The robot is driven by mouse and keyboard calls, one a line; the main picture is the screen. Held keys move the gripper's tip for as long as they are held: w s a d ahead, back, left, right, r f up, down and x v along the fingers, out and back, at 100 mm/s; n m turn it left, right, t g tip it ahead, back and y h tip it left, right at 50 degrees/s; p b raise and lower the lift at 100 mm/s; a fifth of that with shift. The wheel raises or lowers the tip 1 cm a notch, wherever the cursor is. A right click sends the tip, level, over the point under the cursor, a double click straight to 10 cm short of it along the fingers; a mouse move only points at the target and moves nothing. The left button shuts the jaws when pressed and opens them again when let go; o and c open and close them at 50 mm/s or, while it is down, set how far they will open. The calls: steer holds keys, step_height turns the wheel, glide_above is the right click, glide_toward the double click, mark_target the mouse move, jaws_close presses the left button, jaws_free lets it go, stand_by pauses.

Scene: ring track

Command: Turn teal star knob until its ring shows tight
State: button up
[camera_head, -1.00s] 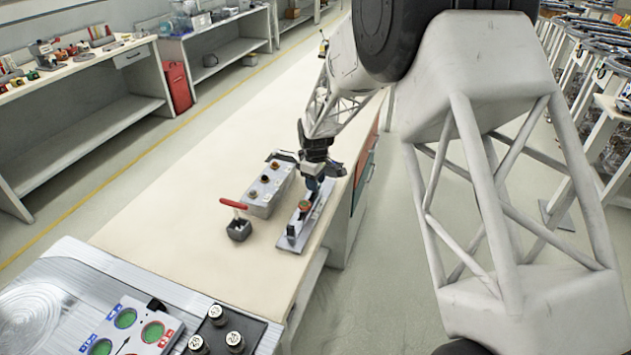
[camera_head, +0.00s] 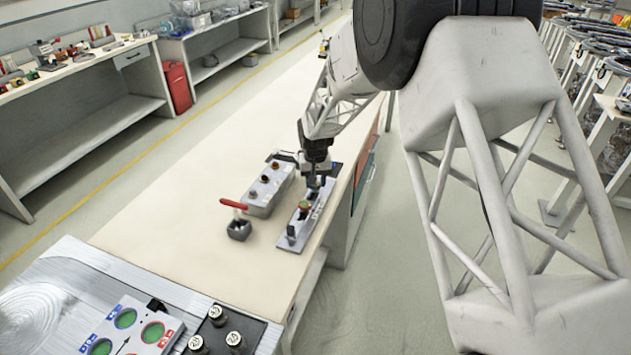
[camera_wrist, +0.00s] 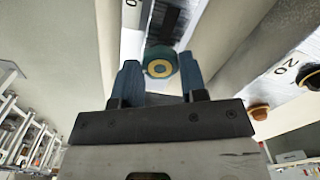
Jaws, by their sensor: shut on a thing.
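In the head view my gripper (camera_head: 315,180) points down over the far part of a grey plate (camera_head: 293,242) on the bench, and the fingers mostly hide the knob there. I cannot read from the ring whether it shows tight.
A knob with a reddish top (camera_head: 304,207) and a grey knob (camera_head: 291,232) stand nearer on the same plate. A grey box with several knobs (camera_head: 258,209) lies to the left. A red-handled block (camera_head: 239,229) stands beside it. The bench top (camera_head: 190,195) further left is clear.

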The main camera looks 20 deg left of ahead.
steer(key=m, duration=0.5)
steer(key=shift+w+r, duration=0.1)
steer(key=shift+r, duration=0.15)
stand_by(0.3)
steer(key=o, duration=0.8)
steer(key=shift+o, duration=0.7)
steer(key=shift+f, duration=0.15)
steer(key=shift+r, duration=3.95)
